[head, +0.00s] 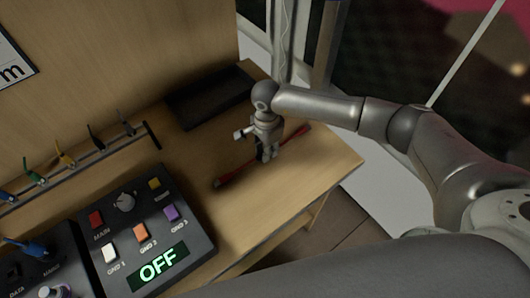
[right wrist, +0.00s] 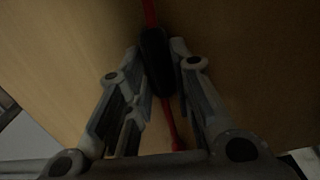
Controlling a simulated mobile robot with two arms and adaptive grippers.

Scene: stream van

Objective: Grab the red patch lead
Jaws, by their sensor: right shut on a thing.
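The red patch lead (head: 235,174) lies across the right part of the wooden desk, running from lower left to upper right in the head view. My right gripper (head: 266,155) is over its middle, pointing down. In the right wrist view the lead (right wrist: 171,125) runs between the fingers, with a black middle part (right wrist: 157,62). My right gripper (right wrist: 156,55) is shut on that black part, close to the desk surface. In the head view the gripper hides the middle of the lead. My left gripper is not in view.
A control box (head: 188,243) with coloured buttons and a lit OFF display stands at the front left. Behind it is a rail (head: 85,160) with several coloured leads. A dark flat tray (head: 208,97) lies at the back. The desk's right edge is near the gripper.

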